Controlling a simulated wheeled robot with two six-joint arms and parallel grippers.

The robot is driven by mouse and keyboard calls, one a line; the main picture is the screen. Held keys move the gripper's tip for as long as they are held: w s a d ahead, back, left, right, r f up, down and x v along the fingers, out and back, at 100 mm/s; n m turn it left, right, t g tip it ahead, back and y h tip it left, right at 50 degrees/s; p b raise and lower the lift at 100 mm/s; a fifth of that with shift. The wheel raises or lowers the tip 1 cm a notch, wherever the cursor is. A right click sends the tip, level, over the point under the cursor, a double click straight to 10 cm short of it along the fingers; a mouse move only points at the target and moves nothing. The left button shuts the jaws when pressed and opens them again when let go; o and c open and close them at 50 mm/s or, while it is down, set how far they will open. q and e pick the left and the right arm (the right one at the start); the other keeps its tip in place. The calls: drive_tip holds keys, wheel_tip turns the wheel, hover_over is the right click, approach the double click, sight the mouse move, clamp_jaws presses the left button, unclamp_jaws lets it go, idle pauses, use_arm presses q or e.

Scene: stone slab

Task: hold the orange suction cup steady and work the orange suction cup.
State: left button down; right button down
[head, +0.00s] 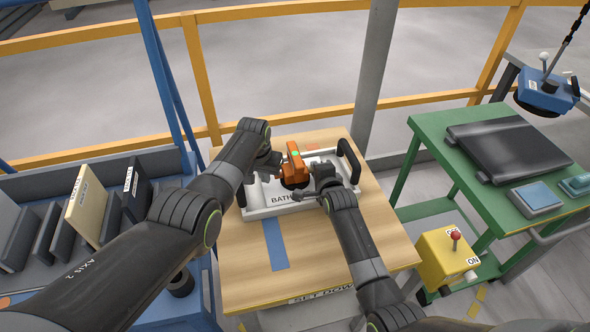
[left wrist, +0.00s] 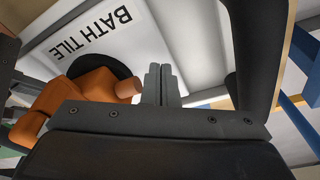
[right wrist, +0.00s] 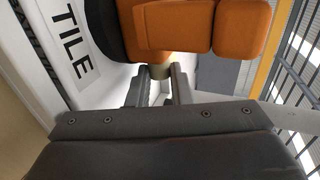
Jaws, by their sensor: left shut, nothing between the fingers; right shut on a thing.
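The orange suction cup (head: 292,172) with its black pad sits on the white bath tile (head: 259,207), near the middle of the wooden board. A small green mark shows on its top. My left gripper (head: 273,162) is shut and empty at the cup's left side. In the left wrist view its fingertips (left wrist: 161,72) are together beside the cup's orange knob (left wrist: 126,90). My right gripper (head: 316,174) is at the cup's right side. In the right wrist view its fingers (right wrist: 158,78) are shut on a small tan part of the cup, below the orange body (right wrist: 172,25). The pad is partly hidden.
A black handle (head: 349,160) stands at the tile's right end. The wooden board (head: 318,265) carries a blue stripe. A blue rack of slabs (head: 84,206) is at left, a green table (head: 445,135) at right, with a yellow switch box (head: 440,258) below. An orange railing runs behind.

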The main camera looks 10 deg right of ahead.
use_arm(q)
drive_tip(key=shift+a, duration=0.1)
idle(0.5)
drive_tip(key=shift+s+a, duration=0.2)
drive_tip(key=shift+a, duration=1.2)
wheel_tip(320, 180, up, 8)
idle(0.5)
drive_tip(key=d+f, duration=0.1)
drive_tip(key=f, duration=0.1)
drive_tip(key=d+f, duration=0.1)
drive_tip(key=f, duration=0.2)
drive_tip(key=d+f, duration=0.1)
drive_tip(key=f, duration=0.2)
drive_tip(key=shift+w, duration=0.2)
idle(0.4)
idle(3.4)
